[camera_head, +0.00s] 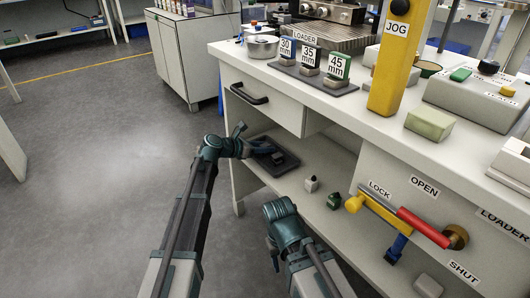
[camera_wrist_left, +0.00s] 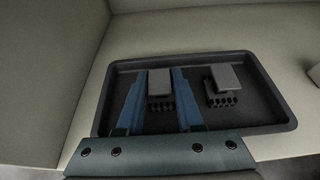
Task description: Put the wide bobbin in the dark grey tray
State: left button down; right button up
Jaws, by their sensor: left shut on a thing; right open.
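The dark grey tray (camera_head: 287,166) lies on the lower shelf, under the drawer; it also shows in the wrist view (camera_wrist_left: 270,92). My left gripper (camera_head: 262,147) reaches over it, and its blue fingers (camera_wrist_left: 166,100) are shut on a grey-topped bobbin (camera_wrist_left: 159,83) with a dark ribbed lower part. That bobbin is within the tray's outline; I cannot tell if it touches the floor. A second grey-topped bobbin (camera_wrist_left: 222,82) sits in the tray to its right. I cannot tell which is wider. My right gripper (camera_head: 273,258) is low in the head view, open, its fingertips barely visible.
A pale small part (camera_head: 311,184) and a green one (camera_head: 334,200) stand on the shelf right of the tray. A yellow-red lever (camera_head: 400,220) juts out farther right. Signs for 30, 35 and 45 mm stand on the bench (camera_head: 338,67).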

pick_arm(q)
jog(key=shift+r, duration=0.1)
jog(key=shift+f, duration=0.25)
jog(key=c, duration=0.5)
grip_release()
jog(key=shift+r, duration=0.1)
jog(key=shift+c, duration=0.2)
